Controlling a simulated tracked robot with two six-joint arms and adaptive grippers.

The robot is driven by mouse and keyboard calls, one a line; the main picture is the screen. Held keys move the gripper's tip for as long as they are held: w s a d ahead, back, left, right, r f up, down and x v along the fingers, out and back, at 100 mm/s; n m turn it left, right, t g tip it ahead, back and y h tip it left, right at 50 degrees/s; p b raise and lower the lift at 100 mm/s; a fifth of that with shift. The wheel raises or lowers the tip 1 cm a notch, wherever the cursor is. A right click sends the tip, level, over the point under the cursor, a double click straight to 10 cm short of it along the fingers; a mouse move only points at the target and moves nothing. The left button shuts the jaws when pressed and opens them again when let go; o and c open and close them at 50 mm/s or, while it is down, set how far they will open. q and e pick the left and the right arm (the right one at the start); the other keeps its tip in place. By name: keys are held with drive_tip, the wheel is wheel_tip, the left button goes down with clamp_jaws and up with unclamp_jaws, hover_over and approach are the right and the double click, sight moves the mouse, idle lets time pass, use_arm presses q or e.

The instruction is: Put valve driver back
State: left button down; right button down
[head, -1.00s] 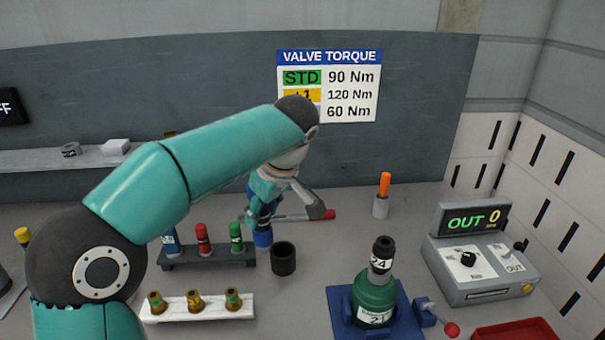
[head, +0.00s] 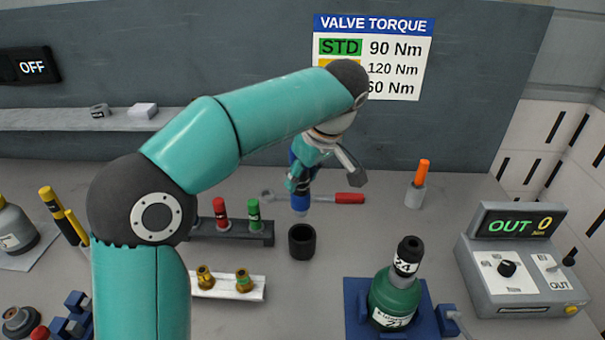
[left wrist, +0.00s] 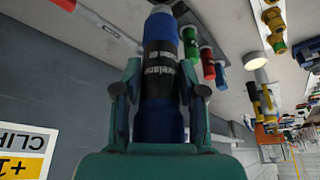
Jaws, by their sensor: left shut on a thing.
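My left gripper (head: 304,172) is shut on a blue tool with a black band, which I take to be the valve driver (head: 300,203). Its blue lower end points down, above and just behind the rim of an open black cup (head: 302,243). The driver looks roughly upright and apart from the cup. In the left wrist view, the driver (left wrist: 160,85) runs between the two fingers of the left gripper (left wrist: 160,90), with inverted lettering on its black band. My fingers hide part of it in the head view. My right gripper is not in view.
A dark rack (head: 232,230) with red and green tools and a white rack (head: 232,288) with brass fittings stand left. A wrench with a red handle (head: 348,198) lies behind. A green bottle (head: 392,297) in a blue fixture and a control box (head: 520,268) stand right.

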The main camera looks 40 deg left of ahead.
sight(304, 197)
use_arm(q)
drive_tip(key=shift+w+f+b, duration=0.1)
drive_tip(key=shift+f+b, duration=2)
drive_tip(key=shift+f, duration=0.5)
drive_tip(key=shift+d, duration=0.15)
drive_tip(key=shift+f+b, duration=1.05)
drive_tip(key=shift+f, duration=0.2)
drive_tip(key=shift+s+d+f+b, duration=0.15)
drive_tip(key=shift+s+f+b, duration=0.15)
drive_tip(key=shift+f+b, duration=0.3)
drive_tip(key=shift+r, duration=0.3)
drive_tip(key=shift+r+p, duration=0.1)
drive_tip(key=shift+p, duration=0.25)
drive_tip(key=shift+w+r+p, duration=0.3)
drive_tip(key=shift+r+p, duration=0.2)
drive_tip(key=shift+p, duration=0.1)
drive_tip(key=shift+r+p, duration=0.65)
drive_tip(key=shift+r, duration=0.15)
